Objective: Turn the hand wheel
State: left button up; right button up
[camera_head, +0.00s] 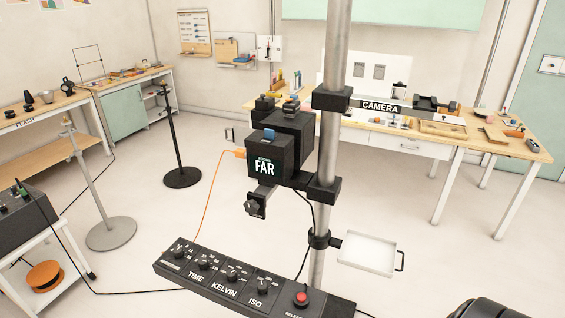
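A black box marked FAR (265,167) is mounted on a grey vertical pole (331,140) in the middle of the head view. Below it hangs a small black block with a round knob (253,208); I cannot tell for sure whether this is the hand wheel. A black clamp (322,190) joins the box to the pole. Neither of my grippers shows, and nothing is seen touching the knob or box. A dark rounded part at the bottom right edge is cut off.
A black control panel (225,283) with several dials and a red release button (301,298) lies in front. A small white tray (367,252) sticks out right of the pole. An orange cable (208,195) runs from box to panel. Workbenches line the walls; open floor lies between.

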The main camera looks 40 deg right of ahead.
aim_at(252, 207)
jog(key=z, duration=1)
